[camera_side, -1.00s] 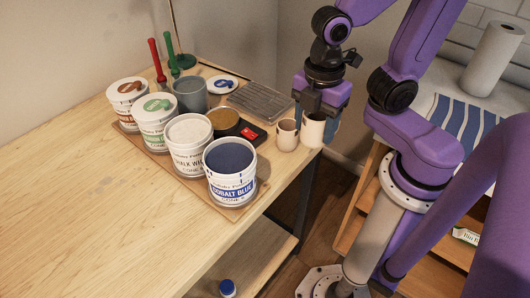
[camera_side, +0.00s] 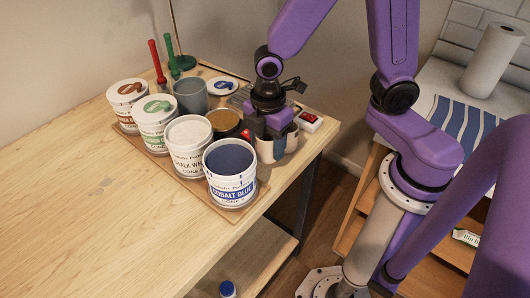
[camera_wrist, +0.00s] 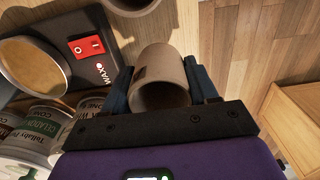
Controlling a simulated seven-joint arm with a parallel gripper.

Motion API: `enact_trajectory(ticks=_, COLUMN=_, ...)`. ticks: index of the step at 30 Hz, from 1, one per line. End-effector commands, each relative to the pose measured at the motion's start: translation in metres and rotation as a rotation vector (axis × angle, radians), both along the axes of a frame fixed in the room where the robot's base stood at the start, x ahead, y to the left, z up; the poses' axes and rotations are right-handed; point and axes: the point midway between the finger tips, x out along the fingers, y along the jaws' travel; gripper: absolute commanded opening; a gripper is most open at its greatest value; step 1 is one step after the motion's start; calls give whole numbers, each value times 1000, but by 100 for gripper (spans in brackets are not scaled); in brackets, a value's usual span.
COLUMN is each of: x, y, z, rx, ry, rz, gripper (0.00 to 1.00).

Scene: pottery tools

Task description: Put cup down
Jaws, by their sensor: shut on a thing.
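My gripper (camera_side: 268,138) points down over the right part of the table. It is shut on a beige cup (camera_side: 265,152). In the wrist view the held cup (camera_wrist: 160,72) sits between both fingers, with its open mouth towards the camera. A second cup (camera_side: 292,139) stands just right of the held one, partly behind my gripper; it also shows at the top of the wrist view (camera_wrist: 132,6). Whether the held cup's base touches the table cannot be told.
The cobalt blue tub (camera_side: 231,190) stands close to the left of the held cup, in a row of tubs on a tray (camera_side: 240,212). The wax pot (camera_side: 224,120) is behind. A white box with red (camera_side: 308,121) lies right. The table's left front is clear.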

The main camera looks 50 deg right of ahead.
Motion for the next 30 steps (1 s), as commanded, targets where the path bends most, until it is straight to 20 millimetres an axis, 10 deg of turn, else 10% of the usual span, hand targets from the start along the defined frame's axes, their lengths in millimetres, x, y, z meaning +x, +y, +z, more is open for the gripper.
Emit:
enact_trajectory(ticks=27, x=6, y=2, z=-42, rx=0, ry=0, rz=-1, gripper=26)
enact_trajectory(ticks=28, x=6, y=2, z=-42, rx=0, ry=0, rz=-1, gripper=64)
enact_trajectory(ticks=30, x=6, y=2, z=-41, rx=0, ry=0, rz=-1, gripper=83)
